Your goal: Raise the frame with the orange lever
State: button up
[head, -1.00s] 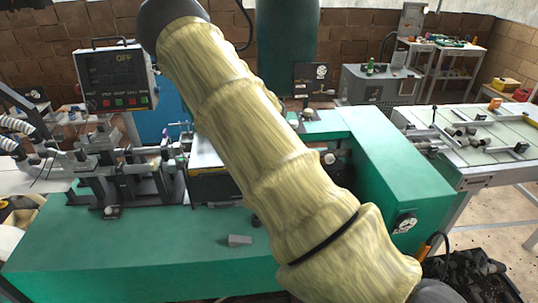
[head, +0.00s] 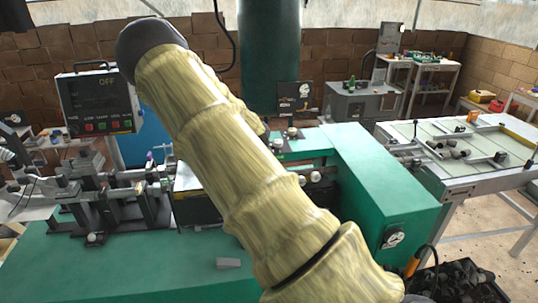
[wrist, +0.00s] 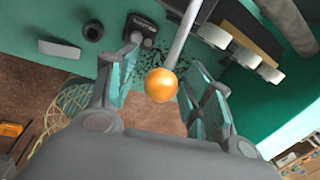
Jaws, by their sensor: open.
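The orange lever shows in the wrist view as a round orange knob (wrist: 161,84) on the end of a grey rod (wrist: 183,32). The rod runs up toward the green machine. My gripper (wrist: 164,58) is open, with one finger left of the knob and one right of it. The knob appears between the fingers; I cannot tell whether it touches either one. In the head view my arm covers the middle of the machine, and neither my gripper nor the orange knob shows there. I cannot make out the frame clearly.
The green machine (head: 395,190) fills the middle of the head view. A small grey block (head: 228,262) lies on its top. A control box (head: 100,100) reading OFF stands at left. A table with metal parts (head: 455,180) is at right, and a bin of dark pieces (head: 455,285) is below it.

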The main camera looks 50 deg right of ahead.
notch_tip(320, 180, up, 12)
jog(key=w+a, duration=0.1)
jog(key=a, duration=0.1)
jog(key=shift+f, duration=0.15)
dwell(0.7)
